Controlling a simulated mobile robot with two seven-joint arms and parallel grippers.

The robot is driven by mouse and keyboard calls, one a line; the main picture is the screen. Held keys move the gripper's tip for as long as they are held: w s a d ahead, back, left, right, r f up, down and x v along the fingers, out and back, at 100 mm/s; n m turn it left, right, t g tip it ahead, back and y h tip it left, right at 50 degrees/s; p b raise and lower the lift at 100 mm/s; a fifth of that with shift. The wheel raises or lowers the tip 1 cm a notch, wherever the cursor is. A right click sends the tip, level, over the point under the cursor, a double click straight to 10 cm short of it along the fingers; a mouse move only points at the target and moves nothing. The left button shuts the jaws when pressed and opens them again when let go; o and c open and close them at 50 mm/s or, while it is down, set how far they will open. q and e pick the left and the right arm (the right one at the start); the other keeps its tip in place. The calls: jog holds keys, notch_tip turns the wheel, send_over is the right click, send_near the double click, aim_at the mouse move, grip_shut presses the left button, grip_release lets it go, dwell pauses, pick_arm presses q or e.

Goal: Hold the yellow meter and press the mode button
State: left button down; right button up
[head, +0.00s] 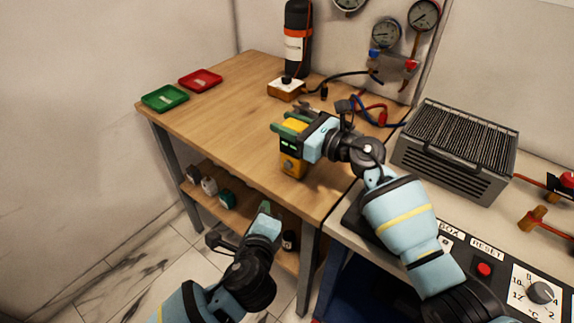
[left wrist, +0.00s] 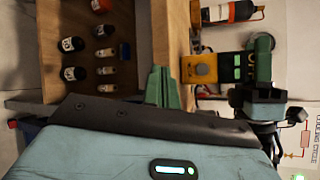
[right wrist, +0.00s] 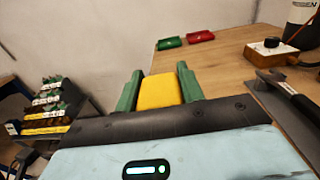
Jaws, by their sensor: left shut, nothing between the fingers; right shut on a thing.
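The yellow meter (head: 292,166) is upright near the table's front edge in the head view. My right gripper (head: 291,126) is shut on its upper part, with green fingers on both sides. The right wrist view shows the meter's yellow body (right wrist: 160,91) between those fingers.
A green tray (head: 165,97) and a red tray (head: 200,80) lie at the table's far left. A black cylinder (head: 297,35) and hoses stand at the back. A grey ribbed unit (head: 455,150) is at right. Several bottles stand on the lower shelf (head: 240,222).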

aim_at(288, 165)
pick_arm(q)
jog(key=r+y, duration=0.1)
jog(key=a+r+t+y, duration=0.1)
jog(key=s+r+t+y, duration=0.1)
jog(key=r, duration=0.1)
jog(key=shift+a+r+y, duration=0.1)
jog(key=shift+a+y, duration=0.05)
jog(key=shift+y, duration=0.25)
jog(key=shift+w+d, duration=0.8)
jog(key=shift+w, duration=0.4)
jog(key=shift+w+d, duration=0.85)
jog(key=shift+w, duration=0.4)
jog(key=shift+w+d, duration=0.8)
jog(key=shift+w, duration=0.4)
jog(key=shift+w+d, duration=0.1)
jog(key=shift+w+d, duration=0.15)
jog(key=shift+w, duration=0.1)
jog(key=shift+w+d, duration=0.25)
jog(key=shift+w, duration=0.1)
jog(key=shift+s+a, duration=0.1)
dwell(0.5)
jog(key=shift+s+a, duration=0.4)
jog(key=shift+s, duration=0.25)
